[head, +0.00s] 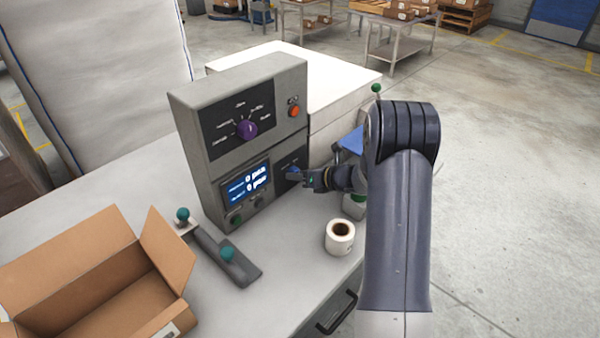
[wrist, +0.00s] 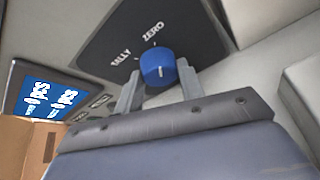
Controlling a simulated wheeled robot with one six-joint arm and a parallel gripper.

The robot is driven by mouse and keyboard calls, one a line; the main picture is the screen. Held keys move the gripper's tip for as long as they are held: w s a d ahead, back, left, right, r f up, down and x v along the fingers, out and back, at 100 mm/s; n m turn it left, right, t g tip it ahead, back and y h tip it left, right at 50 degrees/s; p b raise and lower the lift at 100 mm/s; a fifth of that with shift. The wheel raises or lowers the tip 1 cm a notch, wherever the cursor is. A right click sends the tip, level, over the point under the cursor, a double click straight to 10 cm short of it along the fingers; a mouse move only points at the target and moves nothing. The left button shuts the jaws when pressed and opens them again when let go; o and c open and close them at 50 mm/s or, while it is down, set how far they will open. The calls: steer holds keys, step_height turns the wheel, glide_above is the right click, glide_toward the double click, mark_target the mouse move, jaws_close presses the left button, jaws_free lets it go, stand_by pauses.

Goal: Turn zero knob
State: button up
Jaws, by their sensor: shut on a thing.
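The zero knob is a round blue knob (wrist: 158,67) on a dark plate marked TALLY and ZERO in the wrist view. Its pale mark sits on the near side of its face. My gripper (wrist: 158,82) has one finger on each side of the knob and is shut on it. In the head view my gripper (head: 300,177) reaches the lower right of the grey weigher's front panel (head: 185,130), and the blue knob (head: 293,171) shows partly there. The lit display (head: 249,184) reads 0 pcs on two lines.
A purple knob (head: 246,129) and an orange button (head: 295,111) sit higher on the panel. A label roll (head: 340,243), an open cardboard box (head: 70,262) and a grey bar with green knobs (head: 235,262) lie on the bench.

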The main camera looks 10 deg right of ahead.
stand_by(0.4)
steer(key=o, duration=1)
steer(key=shift+d, duration=0.1)
steer(key=b+v, duration=0.1)
steer(key=v, duration=0.9)
steer(key=shift+s+d+r, duration=0.15)
steer(key=shift+s+d, duration=0.05)
steer(key=x, duration=1.1)
steer(key=shift+p, duration=0.4)
steer(key=shift+s, duration=0.15)
steer(key=shift+d+r, duration=0.1)
steer(key=shift+r, duration=0.05)
